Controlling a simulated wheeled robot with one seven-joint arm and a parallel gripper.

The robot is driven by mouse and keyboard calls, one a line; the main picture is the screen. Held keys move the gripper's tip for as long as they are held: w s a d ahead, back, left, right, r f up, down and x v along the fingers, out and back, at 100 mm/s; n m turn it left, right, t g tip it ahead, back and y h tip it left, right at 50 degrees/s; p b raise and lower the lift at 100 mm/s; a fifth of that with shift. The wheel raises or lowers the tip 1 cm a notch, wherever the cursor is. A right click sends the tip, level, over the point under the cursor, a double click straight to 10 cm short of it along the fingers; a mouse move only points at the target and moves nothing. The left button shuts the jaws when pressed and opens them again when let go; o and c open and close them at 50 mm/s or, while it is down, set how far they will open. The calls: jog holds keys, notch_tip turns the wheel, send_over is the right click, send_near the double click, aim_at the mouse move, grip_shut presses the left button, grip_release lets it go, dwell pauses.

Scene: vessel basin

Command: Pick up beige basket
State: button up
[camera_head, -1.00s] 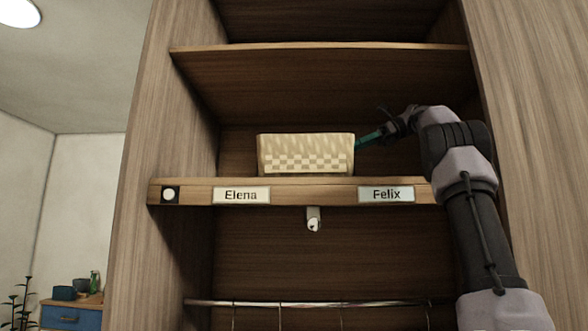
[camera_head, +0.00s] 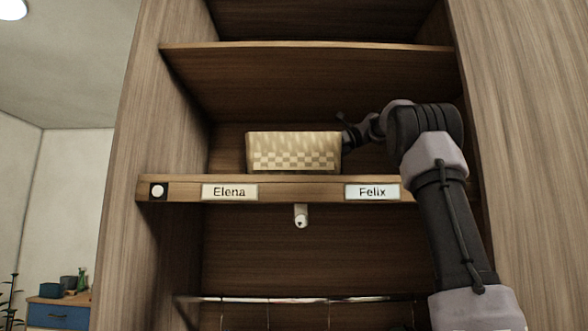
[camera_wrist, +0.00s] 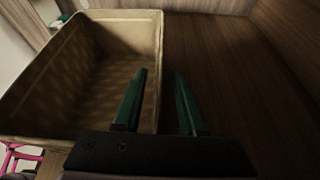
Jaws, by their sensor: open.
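The beige basket (camera_head: 293,152) stands upright on the middle shelf, above and between the Elena and Felix labels. My gripper is at its right end in the head view, where its fingertips are hidden by the basket. In the wrist view my gripper (camera_wrist: 160,74) is open, with two green fingers apart. One finger shows over the inside of the basket (camera_wrist: 84,18) and the other outside it, with the basket's side wall in the gap between them. The part of the basket's inside that I see looks empty.
The shelf board (camera_head: 290,187) carries an Elena label (camera_head: 229,191) and a Felix label (camera_head: 372,191). Another shelf (camera_head: 310,47) is above. A hook (camera_head: 300,216) and a rail (camera_head: 290,299) are below. The shelf is bare left of the basket.

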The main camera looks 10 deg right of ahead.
jog(key=shift+a, duration=0.15)
grip_shut()
dwell(1.4)
